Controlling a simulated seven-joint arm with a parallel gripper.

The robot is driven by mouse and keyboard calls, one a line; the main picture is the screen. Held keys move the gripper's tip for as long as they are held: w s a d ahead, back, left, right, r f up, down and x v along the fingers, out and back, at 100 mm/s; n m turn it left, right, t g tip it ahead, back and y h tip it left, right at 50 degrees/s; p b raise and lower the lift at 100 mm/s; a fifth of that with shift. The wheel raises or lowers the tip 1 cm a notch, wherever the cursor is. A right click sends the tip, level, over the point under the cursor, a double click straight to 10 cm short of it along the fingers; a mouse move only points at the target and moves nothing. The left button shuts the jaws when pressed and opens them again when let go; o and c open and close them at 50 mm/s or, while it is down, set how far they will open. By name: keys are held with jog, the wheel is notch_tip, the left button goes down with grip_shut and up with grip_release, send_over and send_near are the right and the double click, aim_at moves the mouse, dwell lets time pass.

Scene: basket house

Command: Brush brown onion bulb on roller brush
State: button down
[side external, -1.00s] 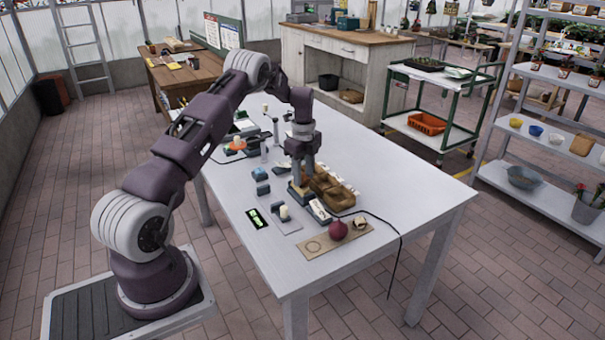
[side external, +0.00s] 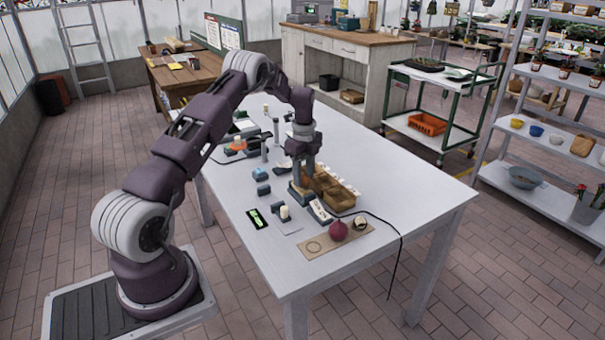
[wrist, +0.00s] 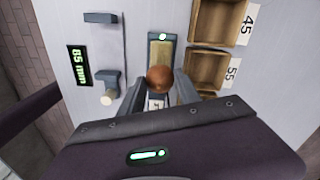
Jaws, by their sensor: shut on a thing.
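The brown onion bulb (wrist: 160,78) sits between the two fingers of my gripper (wrist: 158,92), which is shut on it. In the wrist view the bulb overlaps the near end of a tan strip in a grey frame with a small light, which looks like the roller brush (wrist: 160,52). I cannot tell whether the bulb touches the strip. In the side view my gripper (side external: 301,184) is low over the table beside the brown boxes; the bulb cannot be made out there.
Open brown boxes (wrist: 208,50) with labels such as 45 and 55 stand right of the brush. A display reading 85 mm (wrist: 79,66) and a grey caliper-like device (wrist: 110,82) lie left. A red onion (side external: 338,230) sits on a wooden board (side external: 316,247) near the front edge.

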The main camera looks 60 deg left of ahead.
jog(key=shift+r, duration=3)
